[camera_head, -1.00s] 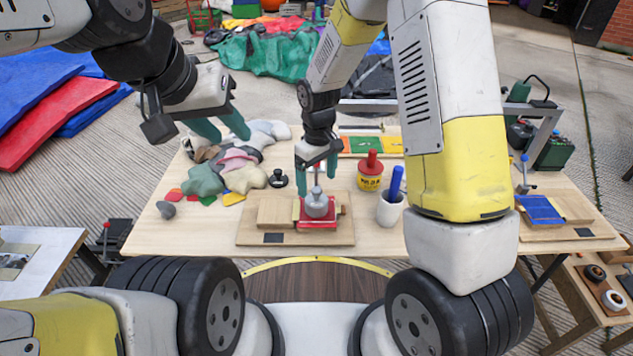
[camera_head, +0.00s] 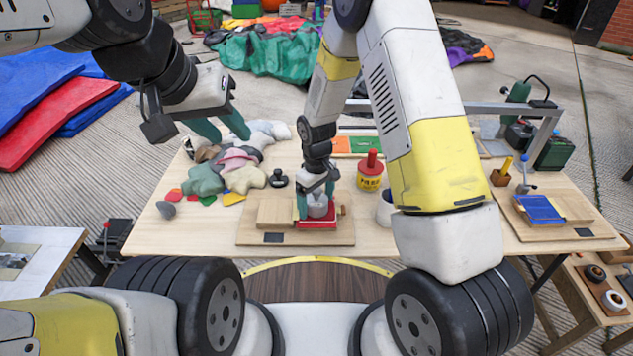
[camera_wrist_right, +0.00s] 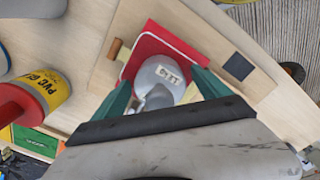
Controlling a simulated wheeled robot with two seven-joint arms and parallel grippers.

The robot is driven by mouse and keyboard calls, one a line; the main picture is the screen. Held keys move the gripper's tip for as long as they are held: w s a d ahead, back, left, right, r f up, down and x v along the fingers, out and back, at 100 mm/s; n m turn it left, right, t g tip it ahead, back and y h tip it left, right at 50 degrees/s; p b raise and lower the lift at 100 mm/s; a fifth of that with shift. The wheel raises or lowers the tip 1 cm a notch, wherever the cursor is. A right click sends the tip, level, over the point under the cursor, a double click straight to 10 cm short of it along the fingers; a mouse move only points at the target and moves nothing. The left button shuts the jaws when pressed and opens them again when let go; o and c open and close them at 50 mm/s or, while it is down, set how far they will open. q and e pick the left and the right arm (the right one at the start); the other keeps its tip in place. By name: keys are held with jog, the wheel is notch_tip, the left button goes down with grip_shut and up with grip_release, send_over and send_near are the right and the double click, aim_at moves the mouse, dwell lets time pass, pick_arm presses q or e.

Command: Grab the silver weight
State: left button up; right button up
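The silver weight (camera_head: 318,208) is a rounded grey-silver piece with a knob. It stands on a red plate (camera_head: 319,223) on a wooden board at the table's front middle. In the right wrist view the weight (camera_wrist_right: 158,72) shows a small pale label. My right gripper (camera_head: 316,203) is lowered over the weight from above. Its green fingers (camera_wrist_right: 163,88) are spread on both sides of it, with small gaps appearing beside the weight, so it looks open around it. My left gripper (camera_head: 222,130) is open and empty above the cloth pieces at the table's left.
A yellow-and-red glue pot (camera_head: 370,173) and a white cup (camera_head: 385,209) stand to the right of the weight. A black knobbed piece (camera_head: 278,179) and several fabric pieces (camera_head: 205,181) lie to the left. A blue-plated board (camera_head: 540,209) is at the right.

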jog(key=c, duration=1.8)
grip_shut()
jog(key=shift+r, duration=0.1)
